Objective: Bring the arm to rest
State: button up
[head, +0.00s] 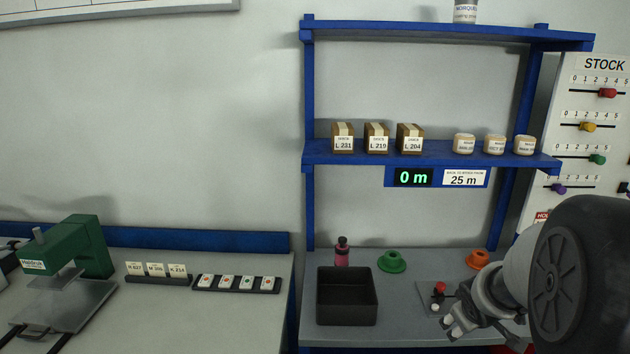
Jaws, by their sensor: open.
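My gripper (463,325) is at the lower right in the head view, in front of the bench, with its fingers pointing down and to the left. It is open, and I see nothing between its fingers. My arm (518,268) comes in from the right edge, and its large dark joint fills the lower right corner. A small plate with a red knob (439,287) lies just behind the gripper and is partly hidden by it. I cannot tell how high the gripper is above the bench.
A black bin (346,312) stands left of the gripper. A red bottle (342,252), a green flanged piece (392,262) and an orange one (477,259) stand behind. A blue shelf (440,152) holds boxes and rolls; its display reads 0 m. A green press (82,247) stands left.

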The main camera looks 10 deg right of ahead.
jog(key=s+a+r+m+y, duration=0.1)
jog(key=s+a+r, duration=0.35)
jog(key=a, duration=0.35)
jog(key=s+a+r, duration=0.4)
jog(key=a+r, duration=0.1)
jog(key=a, duration=0.4)
jog(key=s+a+g+y, duration=0.1)
jog(key=s+a+y, duration=0.2)
jog(key=s+a, duration=1)
jog(key=shift+y, duration=0.4)
